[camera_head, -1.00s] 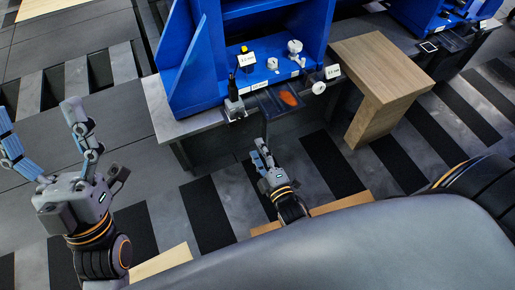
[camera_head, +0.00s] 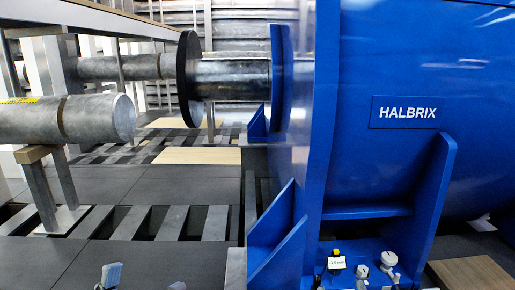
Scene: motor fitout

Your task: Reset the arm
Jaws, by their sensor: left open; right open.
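Only the fingertips of my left gripper (camera_head: 143,280) show, at the bottom edge left of centre in the head view. My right gripper and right arm are not in view.
A large blue motor housing marked HALBRIX (camera_head: 404,112) fills the right side. A dark disc (camera_head: 189,78) sits on its shaft. A metal cylinder (camera_head: 70,120) rests on a stand at left. Small parts, including a white one (camera_head: 389,259), stand at lower right. Open floor (camera_head: 110,190) lies at left.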

